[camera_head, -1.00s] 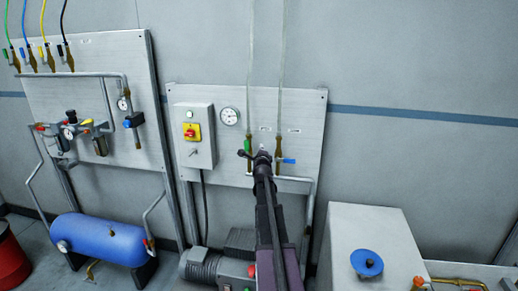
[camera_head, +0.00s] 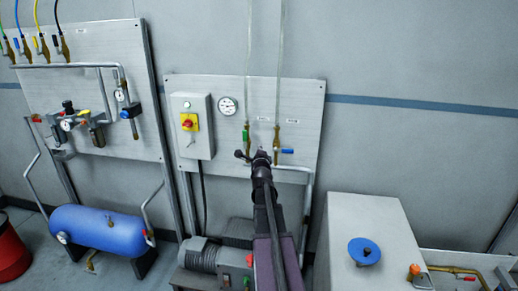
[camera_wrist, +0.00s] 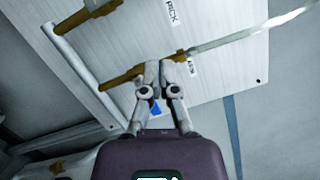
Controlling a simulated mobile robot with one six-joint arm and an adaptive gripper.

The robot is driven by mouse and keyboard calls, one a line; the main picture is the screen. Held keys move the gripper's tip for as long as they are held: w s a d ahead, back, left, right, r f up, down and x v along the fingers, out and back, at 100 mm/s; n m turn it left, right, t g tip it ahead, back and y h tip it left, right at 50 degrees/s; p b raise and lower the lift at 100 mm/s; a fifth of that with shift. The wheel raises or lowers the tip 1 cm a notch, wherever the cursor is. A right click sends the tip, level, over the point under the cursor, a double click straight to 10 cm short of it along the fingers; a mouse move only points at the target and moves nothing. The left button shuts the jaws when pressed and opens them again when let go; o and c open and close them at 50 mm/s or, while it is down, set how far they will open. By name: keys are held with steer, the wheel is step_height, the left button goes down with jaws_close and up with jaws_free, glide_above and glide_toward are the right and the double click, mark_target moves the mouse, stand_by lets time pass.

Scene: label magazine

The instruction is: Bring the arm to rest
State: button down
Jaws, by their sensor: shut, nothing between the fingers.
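My gripper (camera_head: 260,156) is at the end of my raised arm, in front of the grey panel (camera_head: 230,92). In the wrist view my gripper (camera_wrist: 164,66) has its two fingers together and holds nothing. In the head view it appears just below and between a green-handled valve (camera_head: 246,133) and a blue-handled valve (camera_head: 286,151). In the wrist view its tips overlap a brass valve body (camera_wrist: 120,78), and a blue handle (camera_wrist: 155,108) shows between the fingers. I cannot tell how far the tips are from the valves.
A switch box (camera_head: 190,142) and a gauge (camera_head: 228,106) are on the panel. A motor (camera_head: 205,256) is low beside my arm. A blue tank (camera_head: 100,232) stands left; a white cabinet (camera_head: 340,220) with a blue handwheel (camera_head: 364,251) stands right. Bare wall is at upper right.

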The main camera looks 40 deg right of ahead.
stand_by(0.3)
steer(key=w+a+f+n+g+y+p, duration=0.1)
steer(key=a+f+n+g+y, duration=0.25)
steer(key=a, duration=0.65)
steer(key=w+a+f+n+y+p, duration=0.1)
steer(key=a+f+n+y, duration=0.25)
steer(key=a+n, duration=0.5)
steer(key=w+a+f+n+g+y+p, duration=0.1)
steer(key=w+a+f+n+y, duration=0.2)
steer(key=a, duration=0.9)
steer(key=s+a+f+n+g+y+p, duration=0.1)
steer(key=s+a+f+n+g, duration=0.1)
steer(key=s+a+n+g, duration=0.3)
steer(key=s+a+f+n+g+y+p, duration=0.1)
steer(key=s+a+f+n+g, duration=0.2)
steer(key=s+a+n, duration=0.7)
steer(key=s+a+g, duration=0.2)
steer(key=s+a, duration=0.2)
steer(key=a, duration=0.3)
steer(key=shift+s, duration=0.3)
